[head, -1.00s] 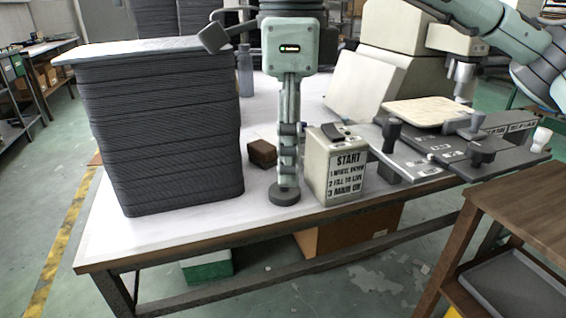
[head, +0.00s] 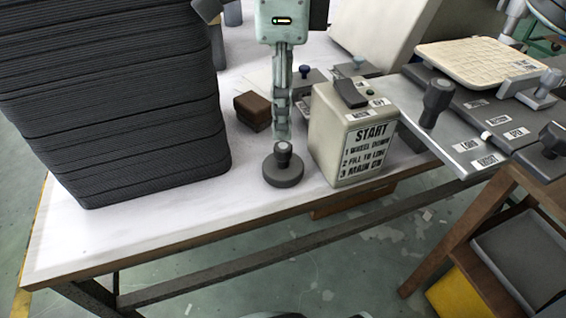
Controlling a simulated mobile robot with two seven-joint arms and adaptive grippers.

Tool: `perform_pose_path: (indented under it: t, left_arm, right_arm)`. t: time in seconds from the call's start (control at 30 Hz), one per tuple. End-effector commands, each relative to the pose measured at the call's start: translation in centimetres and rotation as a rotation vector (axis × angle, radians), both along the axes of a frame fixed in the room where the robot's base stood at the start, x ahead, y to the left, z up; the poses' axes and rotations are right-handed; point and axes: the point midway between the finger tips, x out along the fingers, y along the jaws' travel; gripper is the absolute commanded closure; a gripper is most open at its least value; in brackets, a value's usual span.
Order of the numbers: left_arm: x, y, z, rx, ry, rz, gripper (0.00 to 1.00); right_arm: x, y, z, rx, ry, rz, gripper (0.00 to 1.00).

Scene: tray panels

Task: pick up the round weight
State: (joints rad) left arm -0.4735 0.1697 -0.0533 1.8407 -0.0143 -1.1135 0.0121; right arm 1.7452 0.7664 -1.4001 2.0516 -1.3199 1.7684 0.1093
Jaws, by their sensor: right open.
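The round weight (head: 283,168) is a dark grey disc with a knob on top. It stands upright on the white table near the front edge, left of the START box. My right gripper (head: 282,135) hangs from the top of the head view with its pale green body and fingers pointing down. Its fingertips end just above or behind the knob in the picture. I see the fingers nearly edge-on, so one largely hides the other; the gripper is open and empty. Whether the tips touch the knob cannot be told. My left gripper is not in view.
The cream START box (head: 347,138) stands close to the weight's right. A brown block (head: 253,110) lies behind left. A tall dark stack (head: 110,100) fills the left. Grey panels with knobs (head: 455,125) lie at the right. The white table (head: 150,225) is clear in front of the stack.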

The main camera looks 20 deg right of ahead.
Motion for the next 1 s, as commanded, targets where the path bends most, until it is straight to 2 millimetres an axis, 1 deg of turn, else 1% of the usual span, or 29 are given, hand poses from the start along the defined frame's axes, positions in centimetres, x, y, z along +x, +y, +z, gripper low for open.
perform_pose_path:
  t: [0.03, 0.1, 0.27, 0.37, 0.5, 0.63, 0.73, 0.93, 0.97, 1.0]
  left_arm:
    - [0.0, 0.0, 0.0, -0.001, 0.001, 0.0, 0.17]
    - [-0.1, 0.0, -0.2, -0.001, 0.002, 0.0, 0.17]
    - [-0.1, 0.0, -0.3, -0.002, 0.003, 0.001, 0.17]
    - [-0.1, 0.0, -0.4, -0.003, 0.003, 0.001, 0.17]
    - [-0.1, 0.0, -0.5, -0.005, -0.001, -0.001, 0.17]
    - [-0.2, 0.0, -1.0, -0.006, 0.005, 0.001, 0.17]
    - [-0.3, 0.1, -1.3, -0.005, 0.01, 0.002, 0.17]
    - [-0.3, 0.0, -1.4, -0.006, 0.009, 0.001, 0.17]
    - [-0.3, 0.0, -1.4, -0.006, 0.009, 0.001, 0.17]
    - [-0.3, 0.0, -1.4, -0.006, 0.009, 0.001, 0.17]
  right_arm:
    - [-0.1, 0.0, -0.7, 0.0, 0.002, 0.001, 0.51]
    - [0.0, 0.0, -1.4, -0.001, 0.0, 0.001, 0.51]
    - [0.0, 0.0, -2.4, 0.0, 0.001, 0.0, 0.51]
    - [-0.1, -0.1, -3.7, -0.001, 0.003, 0.0, 0.51]
    - [-0.1, -0.1, -6.1, -0.001, 0.004, 0.0, 0.51]
    - [-0.1, 0.0, -7.7, 0.001, 0.002, -0.001, 0.51]
    - [0.0, 0.0, -8.1, 0.002, -0.001, 0.0, 0.51]
    - [0.0, 0.0, -8.2, 0.002, -0.001, 0.0, 0.51]
    - [0.0, 0.0, -8.2, 0.002, -0.001, 0.0, 0.53]
    - [0.0, 0.0, -8.2, 0.002, -0.001, 0.0, 0.58]
